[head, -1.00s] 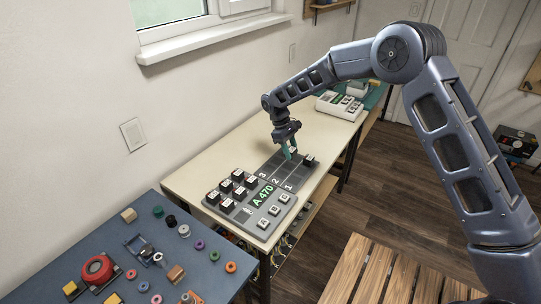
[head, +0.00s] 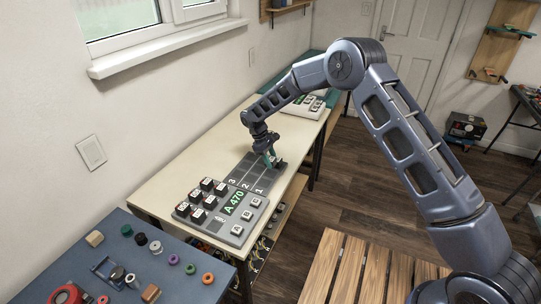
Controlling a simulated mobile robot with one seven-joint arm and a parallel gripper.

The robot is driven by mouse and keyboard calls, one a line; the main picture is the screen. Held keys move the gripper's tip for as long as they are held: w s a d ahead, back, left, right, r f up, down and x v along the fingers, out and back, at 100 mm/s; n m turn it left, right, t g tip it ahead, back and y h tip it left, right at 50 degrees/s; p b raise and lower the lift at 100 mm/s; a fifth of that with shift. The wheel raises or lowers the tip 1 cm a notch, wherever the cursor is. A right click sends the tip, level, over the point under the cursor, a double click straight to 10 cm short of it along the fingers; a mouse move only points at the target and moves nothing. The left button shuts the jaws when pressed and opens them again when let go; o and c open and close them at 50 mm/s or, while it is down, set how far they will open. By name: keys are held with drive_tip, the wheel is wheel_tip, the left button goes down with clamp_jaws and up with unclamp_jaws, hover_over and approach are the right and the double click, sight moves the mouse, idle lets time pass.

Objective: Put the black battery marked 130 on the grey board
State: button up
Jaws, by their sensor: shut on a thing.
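My gripper (head: 271,161), with teal fingers, is low over the far right end of the dark grey lane board (head: 238,177), whose lanes are marked 3, 2 and 1. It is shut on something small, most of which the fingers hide. A black block (head: 280,164) shows right at the fingertips, near the far end of lane 1. I cannot tell whether it is the held thing or one beside it, or whether it touches the board. No 130 marking is readable. A grey panel reading A 470 (head: 219,226) adjoins the near end of the lanes.
Several black blocks (head: 208,184) stand on the panel's left, and pale-topped blocks (head: 248,215) on its right. A white device (head: 303,106) stands at the cream table's (head: 172,172) far end. A blue table (head: 75,258) with loose parts is nearer. The cream table's left side is clear.

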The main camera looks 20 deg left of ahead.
sight(270, 174)
drive_tip(key=shift+f, duration=2.1)
drive_tip(key=shift+f, duration=0.45)
drive_tip(key=o, duration=1.1)
drive_tip(key=v, duration=1)
drive_tip(key=shift+a+r, duration=0.25)
drive_tip(key=shift+r, duration=0.05)
